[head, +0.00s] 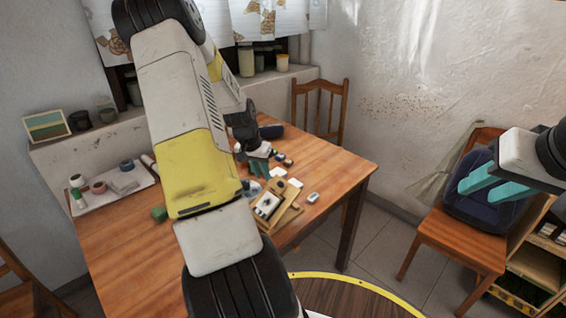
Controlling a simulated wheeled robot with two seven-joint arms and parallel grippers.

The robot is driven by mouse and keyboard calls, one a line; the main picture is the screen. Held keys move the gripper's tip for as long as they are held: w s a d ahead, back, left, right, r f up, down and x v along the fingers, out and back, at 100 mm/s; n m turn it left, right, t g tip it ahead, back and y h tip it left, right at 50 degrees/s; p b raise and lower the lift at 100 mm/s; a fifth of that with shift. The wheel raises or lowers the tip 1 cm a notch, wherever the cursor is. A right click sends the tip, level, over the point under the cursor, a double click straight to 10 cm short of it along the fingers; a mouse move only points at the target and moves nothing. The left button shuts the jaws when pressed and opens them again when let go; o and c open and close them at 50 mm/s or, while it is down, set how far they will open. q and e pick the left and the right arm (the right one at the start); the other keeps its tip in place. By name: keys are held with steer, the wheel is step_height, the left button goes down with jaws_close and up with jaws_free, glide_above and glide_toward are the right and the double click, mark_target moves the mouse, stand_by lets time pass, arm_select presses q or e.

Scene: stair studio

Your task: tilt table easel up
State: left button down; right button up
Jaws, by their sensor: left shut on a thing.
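The small wooden table easel (289,214) lies low on the near right part of the table, with a small framed picture (267,205) on it. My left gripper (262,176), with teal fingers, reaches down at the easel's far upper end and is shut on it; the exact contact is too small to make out. My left arm covers much of the table and part of the easel's left side. My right gripper (474,183) is open and empty, away from the table, in front of the chair with the dark blue bag.
The wooden table (330,168) holds small paint pots and blocks near the easel, a green block (159,213), and a white tray (120,186) with tapes. A chair (450,238) with a dark blue bag (478,212) and a shelf (527,262) stand right. Bare floor lies between.

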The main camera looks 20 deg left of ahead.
arm_select(q)
steer(key=shift+s+a+f, duration=0.2)
steer(key=shift+s+f, duration=0.05)
steer(key=shift+s, duration=0.25)
steer(key=c, duration=1.3)
jaws_free()
steer(key=shift+a, duration=0.1)
steer(key=shift+c, duration=0.2)
steer(key=shift+w+r, duration=0.1)
steer(key=shift+r, duration=0.1)
steer(key=v, duration=0.7)
steer(key=shift+r, duration=0.3)
